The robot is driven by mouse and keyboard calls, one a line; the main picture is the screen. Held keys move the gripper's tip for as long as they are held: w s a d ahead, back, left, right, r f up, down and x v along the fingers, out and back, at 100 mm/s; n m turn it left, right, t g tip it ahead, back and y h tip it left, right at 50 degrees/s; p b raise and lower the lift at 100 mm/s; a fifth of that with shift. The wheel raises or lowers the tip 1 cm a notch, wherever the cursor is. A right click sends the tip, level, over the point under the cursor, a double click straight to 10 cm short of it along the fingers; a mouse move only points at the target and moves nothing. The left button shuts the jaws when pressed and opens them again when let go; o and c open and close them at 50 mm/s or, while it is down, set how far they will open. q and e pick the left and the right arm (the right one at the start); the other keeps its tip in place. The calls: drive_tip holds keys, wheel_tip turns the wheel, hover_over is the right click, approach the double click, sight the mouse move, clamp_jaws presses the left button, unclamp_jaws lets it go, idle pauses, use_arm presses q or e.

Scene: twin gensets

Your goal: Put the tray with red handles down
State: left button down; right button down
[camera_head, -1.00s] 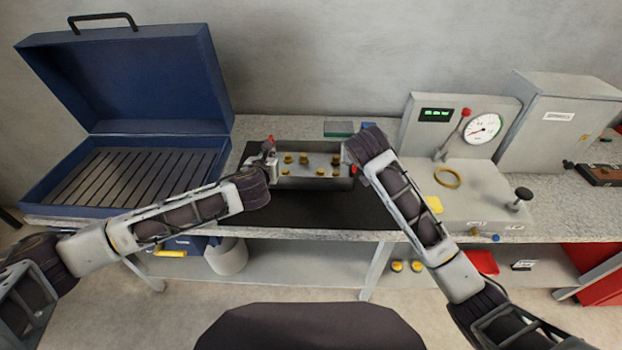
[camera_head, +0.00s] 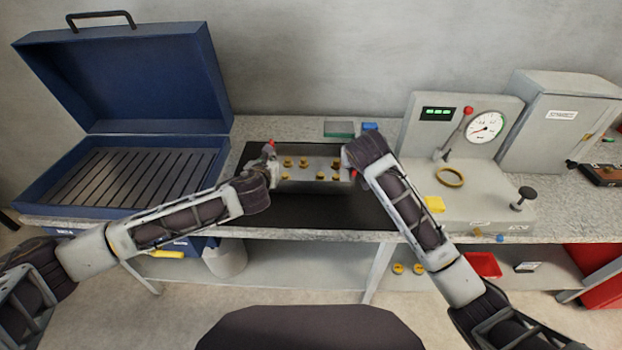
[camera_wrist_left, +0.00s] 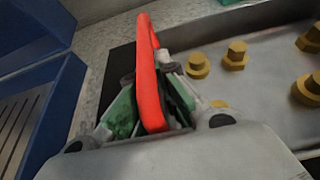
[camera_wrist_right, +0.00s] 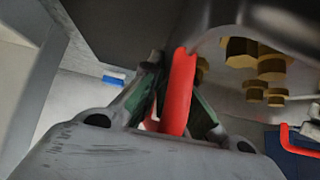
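The tray (camera_head: 315,186) is a grey metal tray with several brass bolts. It is held about level over the black mat (camera_head: 325,213); I cannot tell whether its underside touches the mat. My left gripper (camera_head: 270,157) is at the tray's left end. In the left wrist view its green-padded fingers (camera_wrist_left: 150,105) are closed around a red handle (camera_wrist_left: 147,70). My right gripper (camera_head: 350,168) is at the right end, mostly hidden by its own wrist. In the right wrist view its fingers (camera_wrist_right: 172,105) are closed around the other red handle (camera_wrist_right: 178,90).
An open blue case (camera_head: 180,85) with a slatted bottom stands left on the bench. A grey gauge stand (camera_head: 470,190) with a brass ring (camera_head: 449,177) and a grey cabinet (camera_head: 555,120) stand right. Green (camera_head: 339,129) and blue (camera_head: 370,127) blocks lie behind the mat.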

use_arm(q)
drive_tip(key=shift+w+a+f+b, duration=0.1)
drive_tip(key=shift+a+f+b, duration=0.05)
drive_tip(key=shift+f+b, duration=0.4)
use_arm(e)
drive_tip(key=shift+d+f, duration=0.15)
drive_tip(key=shift+f, duration=0.4)
use_arm(q)
drive_tip(key=c, duration=2.1)
unclamp_jaws()
drive_tip(key=shift+f, duration=0.1)
use_arm(e)
drive_tip(key=c, duration=2.1)
unclamp_jaws()
drive_tip(key=shift+f, duration=0.1)
use_arm(q)
drive_tip(key=o, duration=0.5)
drive_tip(key=shift+c, duration=0.2)
use_arm(e)
drive_tip(key=o, duration=0.5)
drive_tip(key=shift+c, duration=0.2)
use_arm(q)
drive_tip(key=shift+s, duration=0.3)
drive_tip(key=shift+v, duration=5.85)
drive_tip(key=shift+w, duration=0.1)
use_arm(e)
drive_tip(key=shift+s, duration=0.15)
drive_tip(key=shift+v, duration=6)
